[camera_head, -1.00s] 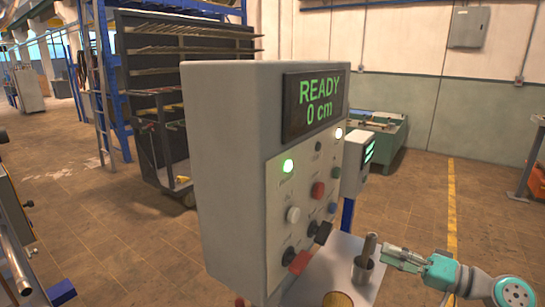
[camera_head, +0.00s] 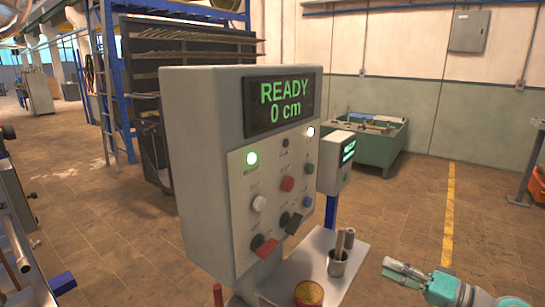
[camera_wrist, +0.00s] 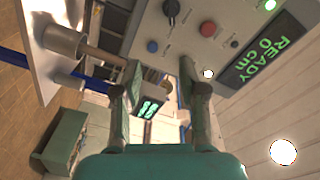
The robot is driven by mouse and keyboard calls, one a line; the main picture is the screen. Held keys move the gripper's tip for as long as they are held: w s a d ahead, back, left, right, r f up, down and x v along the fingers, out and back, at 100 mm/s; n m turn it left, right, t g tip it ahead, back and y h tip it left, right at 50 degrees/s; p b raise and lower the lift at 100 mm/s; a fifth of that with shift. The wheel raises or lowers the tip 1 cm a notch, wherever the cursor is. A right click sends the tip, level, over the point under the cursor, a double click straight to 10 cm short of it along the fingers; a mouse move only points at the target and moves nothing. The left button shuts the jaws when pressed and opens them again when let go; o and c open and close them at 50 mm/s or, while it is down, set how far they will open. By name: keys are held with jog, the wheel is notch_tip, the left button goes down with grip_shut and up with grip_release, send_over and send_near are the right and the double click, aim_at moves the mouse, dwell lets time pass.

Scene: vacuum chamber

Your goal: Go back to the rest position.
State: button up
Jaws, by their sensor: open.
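My gripper (camera_head: 404,270) is at the lower right of the head view, beside the shelf of the control box. In the wrist view my gripper (camera_wrist: 158,85) shows two fingers spread apart with nothing between them. The grey control box (camera_head: 210,165) stands in the middle of the head view. Its screen (camera_head: 280,101) reads "READY 0 cm" in green, and a green lamp (camera_head: 252,159) is lit below it. The screen also shows in the wrist view (camera_wrist: 262,52), turned on its side.
A metal shelf (camera_head: 357,265) under the box holds a cup (camera_head: 337,268) with rods and a round brown-topped tin (camera_head: 309,294). A second small box (camera_head: 335,162) stands behind. A green bin (camera_head: 385,148) is farther back. Open tiled floor lies to the right.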

jog(key=s+a+f+m+t+h, duration=0.1)
jog(key=s+a+f+m+h, duration=0.15)
jog(key=f, duration=0.55)
jog(key=s+a+f+m+t+h, duration=0.1)
jog(key=s+a+f+m+h, duration=0.15)
jog(key=f, duration=0.55)
jog(key=s+a+f+h, duration=0.3)
jog(key=s+f+h, duration=0.3)
jog(key=s+f, duration=0.65)
jog(key=s+n+h, duration=0.2)
jog(key=s+h, duration=0.1)
jog(key=s, duration=1.4)
jog(key=s+a+r+n+t, duration=0.1)
jog(key=s+r+n, duration=0.4)
jog(key=s+r, duration=0.5)
jog(key=v, duration=0.3)
jog(key=shift+f, duration=0.3)
